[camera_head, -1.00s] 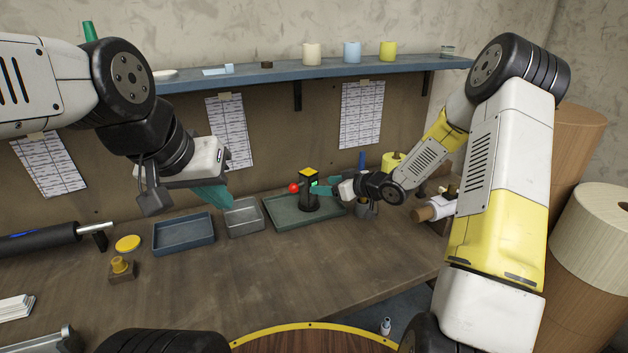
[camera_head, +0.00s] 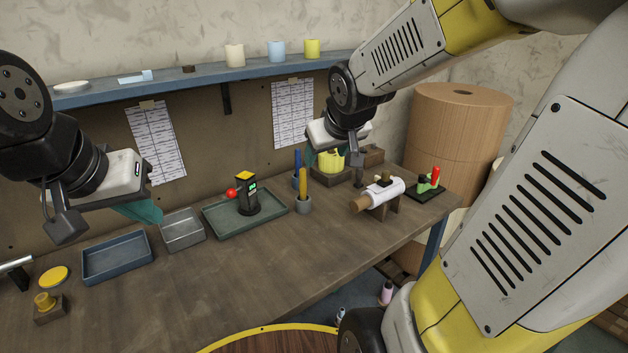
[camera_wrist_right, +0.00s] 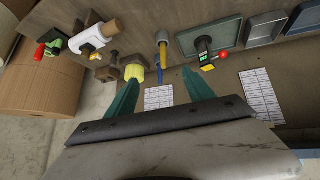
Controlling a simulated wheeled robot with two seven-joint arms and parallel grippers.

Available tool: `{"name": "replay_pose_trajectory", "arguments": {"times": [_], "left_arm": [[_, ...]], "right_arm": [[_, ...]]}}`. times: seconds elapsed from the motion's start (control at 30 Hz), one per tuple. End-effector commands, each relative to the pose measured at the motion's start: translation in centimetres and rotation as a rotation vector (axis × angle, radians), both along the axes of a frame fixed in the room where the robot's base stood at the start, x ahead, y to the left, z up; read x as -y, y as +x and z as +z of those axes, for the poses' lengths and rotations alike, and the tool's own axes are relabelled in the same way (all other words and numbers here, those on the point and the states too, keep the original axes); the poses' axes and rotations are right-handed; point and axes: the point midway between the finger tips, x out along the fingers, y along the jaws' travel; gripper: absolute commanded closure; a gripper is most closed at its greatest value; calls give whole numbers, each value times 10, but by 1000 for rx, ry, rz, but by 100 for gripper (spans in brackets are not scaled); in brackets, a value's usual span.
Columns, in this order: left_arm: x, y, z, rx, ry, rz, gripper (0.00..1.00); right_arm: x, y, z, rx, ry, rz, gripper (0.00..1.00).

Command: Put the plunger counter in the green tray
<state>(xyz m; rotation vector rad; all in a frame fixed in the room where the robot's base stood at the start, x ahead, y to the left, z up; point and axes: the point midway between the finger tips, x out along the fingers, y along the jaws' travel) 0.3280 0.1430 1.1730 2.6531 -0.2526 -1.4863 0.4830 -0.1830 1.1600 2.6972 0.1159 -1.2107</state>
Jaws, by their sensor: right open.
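The plunger counter (camera_head: 246,196) is a black upright device with a yellow top, a small green display and a red ball on its side. It stands in the green tray (camera_head: 276,223), inside the rim. Both also show in the right wrist view, the counter (camera_wrist_right: 204,46) and the tray (camera_wrist_right: 186,43). My right gripper (camera_wrist_right: 160,88) is open and empty, raised away from the counter near the back wall. My left gripper (camera_head: 142,211) hangs above the back left of the bench, apart from the counter; its finger gap is not clear.
A grey metal tray (camera_head: 182,242) and a blue tray (camera_head: 117,277) lie left of the green tray. The front bench top is clear.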

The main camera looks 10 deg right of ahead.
Motion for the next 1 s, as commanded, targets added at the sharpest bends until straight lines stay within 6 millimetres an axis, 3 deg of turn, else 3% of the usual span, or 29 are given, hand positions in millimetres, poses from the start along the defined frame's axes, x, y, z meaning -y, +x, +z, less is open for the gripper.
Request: {"name": "replay_pose_trajectory", "arguments": {"times": [0.03, 0.13, 0.2, 0.33, 0.5, 1.0], "left_arm": [[0, 0, 0, 0, 0, 0, 100], [0, 0, 0, 0, 0, 0, 100], [0, 0, 0, 0, 0, 0, 100], [0, 0, 0, 0, 0, 0, 100], [0, 0, 0, 0, 0, 0, 100], [0, 0, 0, 0, 0, 0, 100]], "right_arm": [[-4, -29, 10, -19, 36, -25, 38], [-15, -80, 14, -84, 120, -54, 38], [-23, -109, 14, -123, 174, -57, 38], [-36, -143, 13, -174, 247, -49, 38], [-41, -156, 12, -197, 273, -42, 38], [-41, -155, 12, -197, 272, -43, 38]]}}
